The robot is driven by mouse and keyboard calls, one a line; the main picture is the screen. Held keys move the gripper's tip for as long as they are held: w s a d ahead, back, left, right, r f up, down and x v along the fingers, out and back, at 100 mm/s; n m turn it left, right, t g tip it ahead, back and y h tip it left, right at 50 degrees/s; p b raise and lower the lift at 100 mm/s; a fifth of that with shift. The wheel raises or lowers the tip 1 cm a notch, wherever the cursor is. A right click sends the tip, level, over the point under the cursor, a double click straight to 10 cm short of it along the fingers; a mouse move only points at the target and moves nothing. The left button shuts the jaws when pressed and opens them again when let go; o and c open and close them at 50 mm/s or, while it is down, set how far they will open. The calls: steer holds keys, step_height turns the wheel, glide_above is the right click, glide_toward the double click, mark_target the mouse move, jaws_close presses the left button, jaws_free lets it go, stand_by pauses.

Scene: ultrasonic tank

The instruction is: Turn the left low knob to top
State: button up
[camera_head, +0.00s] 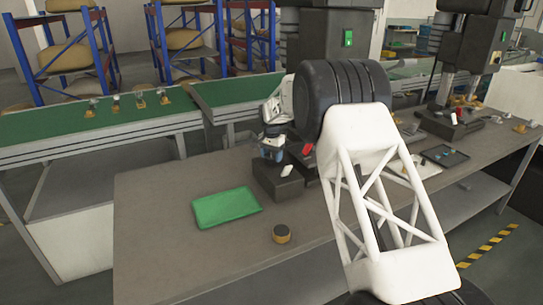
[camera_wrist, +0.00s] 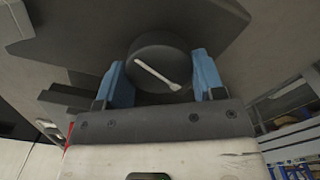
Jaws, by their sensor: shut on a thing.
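A round black knob (camera_wrist: 152,62) with a white pointer line shows in the wrist view. The line runs slantwise, from upper left to a wider end at lower right. My gripper (camera_wrist: 160,80) has one blue finger on each side of the knob and is shut on it. In the head view my gripper (camera_head: 273,151) is at the dark machine on the table, just above a black block (camera_head: 278,188). The knob cannot be made out in the head view, and I cannot tell which knob of the machine it is.
A green tray (camera_head: 226,207) and a small round dark piece with a tan side (camera_head: 281,234) lie on the grey table (camera_head: 160,230). Another dark machine (camera_head: 470,50) stands at the right. A green conveyor (camera_head: 80,118) runs behind. The table's left part is clear.

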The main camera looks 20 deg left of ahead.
mark_target(272, 155)
steer(key=shift+r+m, duration=0.1)
steer(key=shift+m, duration=0.5)
steer(key=o, duration=0.9)
steer(key=shift+r, duration=3.85)
steer(key=shift+d, duration=0.1)
